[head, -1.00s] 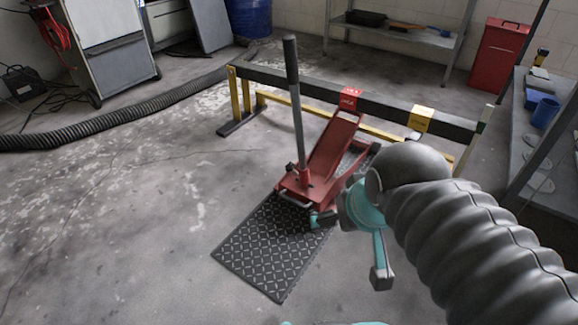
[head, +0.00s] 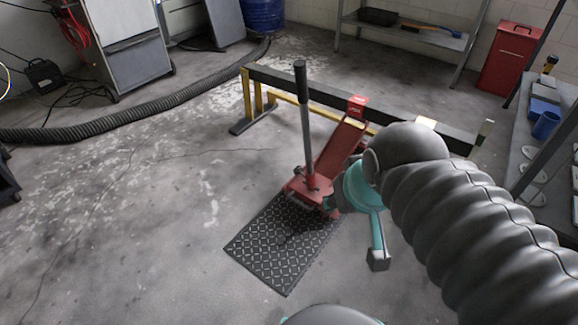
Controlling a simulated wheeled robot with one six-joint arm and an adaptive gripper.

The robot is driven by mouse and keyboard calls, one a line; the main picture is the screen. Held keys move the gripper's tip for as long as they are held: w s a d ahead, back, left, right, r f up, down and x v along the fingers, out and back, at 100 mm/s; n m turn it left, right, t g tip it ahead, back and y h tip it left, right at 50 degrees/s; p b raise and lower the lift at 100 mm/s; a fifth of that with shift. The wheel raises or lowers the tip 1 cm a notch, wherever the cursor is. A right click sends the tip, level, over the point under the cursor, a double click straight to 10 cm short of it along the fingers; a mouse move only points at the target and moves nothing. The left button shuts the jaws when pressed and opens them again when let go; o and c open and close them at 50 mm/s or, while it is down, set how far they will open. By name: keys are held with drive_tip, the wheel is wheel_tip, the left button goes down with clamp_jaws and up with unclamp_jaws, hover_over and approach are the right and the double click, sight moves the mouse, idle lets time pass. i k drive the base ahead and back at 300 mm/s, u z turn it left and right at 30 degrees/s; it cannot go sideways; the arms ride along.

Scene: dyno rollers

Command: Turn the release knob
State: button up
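A red floor jack (head: 333,155) stands under a low beam, its lifting arm reaching up toward the beam. Its long dark handle (head: 305,120) rises upright from the near end. I cannot make out a release knob; it is too small or hidden. My gripper (head: 356,232) is empty, with its teal fingers spread. One finger overlaps the jack's near right side in the picture, and the other points down to the right of the mat. I cannot tell whether the finger touches the jack. My wrist and sleeved arm hide the jack's right side.
A black patterned mat (head: 262,258) lies in front of the jack. The beam stand (head: 400,118) runs behind it. A ribbed hose (head: 130,118) lies at left. A workbench (head: 530,150) and a red cabinet (head: 510,58) stand at right.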

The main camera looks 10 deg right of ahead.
sight(297, 171)
drive_tip(key=u, duration=1.35)
drive_tip(key=i, duration=2)
drive_tip(key=z, duration=2.9)
